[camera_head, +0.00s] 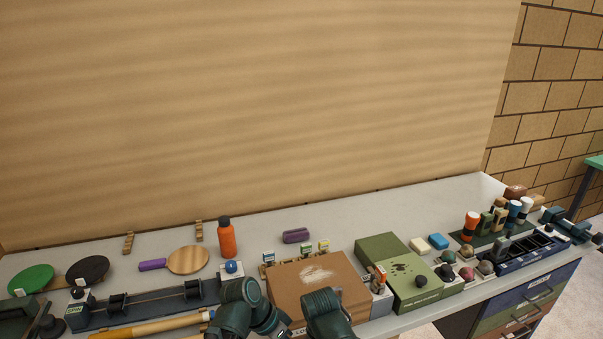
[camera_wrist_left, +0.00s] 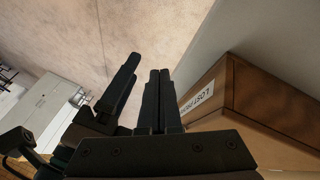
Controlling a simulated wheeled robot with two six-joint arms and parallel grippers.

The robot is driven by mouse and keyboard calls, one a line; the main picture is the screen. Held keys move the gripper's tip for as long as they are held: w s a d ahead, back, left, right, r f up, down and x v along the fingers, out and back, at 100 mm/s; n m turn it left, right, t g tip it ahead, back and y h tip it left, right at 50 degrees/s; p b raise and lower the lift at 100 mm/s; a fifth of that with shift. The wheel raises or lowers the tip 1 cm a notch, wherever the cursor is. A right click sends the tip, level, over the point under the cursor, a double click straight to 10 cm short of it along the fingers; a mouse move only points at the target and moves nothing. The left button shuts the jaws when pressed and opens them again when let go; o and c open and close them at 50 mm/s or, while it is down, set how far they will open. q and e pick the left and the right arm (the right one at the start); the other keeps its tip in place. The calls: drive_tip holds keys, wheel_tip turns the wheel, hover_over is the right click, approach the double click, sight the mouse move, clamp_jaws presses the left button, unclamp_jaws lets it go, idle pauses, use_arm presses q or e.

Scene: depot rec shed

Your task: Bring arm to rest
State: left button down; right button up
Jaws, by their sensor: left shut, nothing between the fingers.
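My left gripper (camera_wrist_left: 159,72) shows in the left wrist view with its two black fingers side by side, shut and empty. Another black finger-like part (camera_wrist_left: 124,85) stands just left of it; it looks like part of my right gripper, but its jaws cannot be made out. In the head view my teal arm links come in at the bottom edge, in front of the brown box (camera_head: 318,284); both grippers are hidden there. The brown box, with a white label, also shows to the right of my left fingers in the wrist view (camera_wrist_left: 256,92), apart from them.
The grey table (camera_head: 345,212) is crowded along its front. A dark tray (camera_head: 523,252) is at the right. The table's back strip is mostly clear.

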use_arm(q)
drive_tip(key=s+a+f+n+y, duration=0.2)
drive_tip(key=a+n+y, duration=0.2)
drive_tip(key=y, duration=0.3)
drive_tip(key=shift+s+a+f+n, duration=0.3)
drive_tip(key=shift+s+f+n, duration=0.1)
drive_tip(key=shift+n, duration=0.4)
